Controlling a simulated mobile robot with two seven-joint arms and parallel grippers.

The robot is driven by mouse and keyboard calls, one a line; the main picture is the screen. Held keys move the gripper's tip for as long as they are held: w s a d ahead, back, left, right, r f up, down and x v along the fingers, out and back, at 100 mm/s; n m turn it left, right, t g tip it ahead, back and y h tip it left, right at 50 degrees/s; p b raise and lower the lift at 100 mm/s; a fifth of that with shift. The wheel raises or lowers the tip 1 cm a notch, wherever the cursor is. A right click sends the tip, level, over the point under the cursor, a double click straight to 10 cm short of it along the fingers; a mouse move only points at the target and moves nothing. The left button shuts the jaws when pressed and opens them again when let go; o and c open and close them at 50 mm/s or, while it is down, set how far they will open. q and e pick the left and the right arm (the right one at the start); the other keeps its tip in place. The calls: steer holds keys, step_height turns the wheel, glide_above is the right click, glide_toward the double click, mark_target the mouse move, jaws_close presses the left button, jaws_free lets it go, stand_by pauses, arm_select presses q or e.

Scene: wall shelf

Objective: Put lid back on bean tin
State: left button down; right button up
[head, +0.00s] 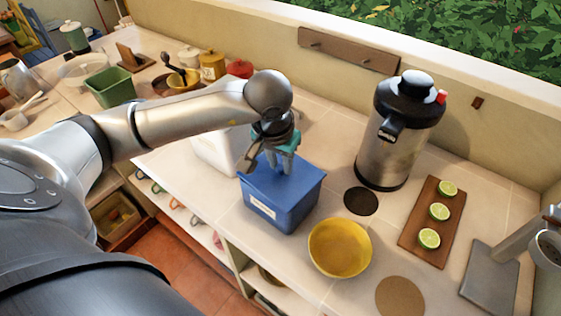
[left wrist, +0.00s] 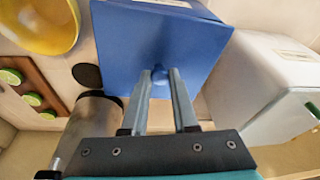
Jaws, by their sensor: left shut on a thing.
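The bean tin (head: 268,208) is a blue box with a white label on its front, standing on the tiled counter. Its flat blue lid (head: 300,181) lies over the top of the tin; I cannot tell whether it is fully seated. My left gripper (head: 281,165) reaches down from above, its fingers shut on the lid's small knob. In the left wrist view, the fingers (left wrist: 160,76) close on the blue knob in the middle of the lid (left wrist: 190,45). My right gripper is not in view.
A white container (head: 215,152) stands close behind the tin. A yellow bowl (head: 340,248) is close at its right front. A steel flask (head: 397,135), a dark round mat (head: 361,201) and a board with limes (head: 431,221) are further right. The counter's front edge is near.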

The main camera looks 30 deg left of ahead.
arm_select(q)
steer(key=shift+c, duration=0.6)
jaws_free()
steer(key=shift+r+p, duration=1.95)
steer(key=shift+r, duration=1.55)
jaws_close()
steer(key=shift+f, duration=0.1)
